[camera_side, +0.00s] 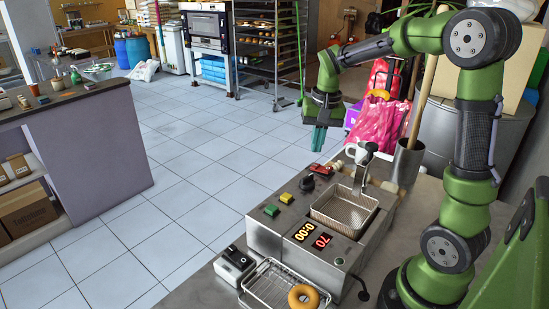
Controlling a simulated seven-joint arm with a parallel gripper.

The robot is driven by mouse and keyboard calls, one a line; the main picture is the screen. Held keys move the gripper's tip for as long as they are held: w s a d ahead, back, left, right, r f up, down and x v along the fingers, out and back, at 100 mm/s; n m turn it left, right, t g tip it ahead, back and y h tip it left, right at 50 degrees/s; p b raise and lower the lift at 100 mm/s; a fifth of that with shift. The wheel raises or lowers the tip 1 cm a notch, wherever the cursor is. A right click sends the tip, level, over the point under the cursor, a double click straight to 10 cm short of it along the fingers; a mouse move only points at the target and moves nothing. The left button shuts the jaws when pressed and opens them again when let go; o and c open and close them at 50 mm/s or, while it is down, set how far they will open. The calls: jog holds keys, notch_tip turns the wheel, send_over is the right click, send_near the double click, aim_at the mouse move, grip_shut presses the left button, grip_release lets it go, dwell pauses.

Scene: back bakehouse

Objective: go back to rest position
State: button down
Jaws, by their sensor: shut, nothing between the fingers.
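My gripper (319,138) hangs from my green arm, pointing down, in the upper middle of the side view. Its fingers are together and nothing is between them. It is above and behind the far end of a steel fryer (262,238), clear of it. The fryer's wire basket (345,212) sits in its well, with its handle upright at the far side. A browned ring doughnut (303,297) lies on a wire rack tray (268,288) in front of the fryer.
The fryer front has lit displays (304,232) and several buttons. A small switch box (234,265) stands at its left. A steel pot (407,162) with a wooden rod and a white mug (356,152) stand behind it. A counter (95,150) is across the tiled floor.

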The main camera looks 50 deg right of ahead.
jog(key=s+a+r+n+t+y, duration=0.1)
jog(key=s+a+r+n+t, duration=0.1)
jog(key=s+a, duration=0.3)
jog(key=s+a+r+n+t, duration=0.3)
jog(key=s+a, duration=0.3)
jog(key=a, duration=0.5)
jog(key=shift+s+a+r+n+t+y, duration=0.2)
jog(key=shift+s+a+n+t+y, duration=0.15)
jog(key=shift+n+t, duration=0.2)
jog(key=shift+d, duration=0.1)
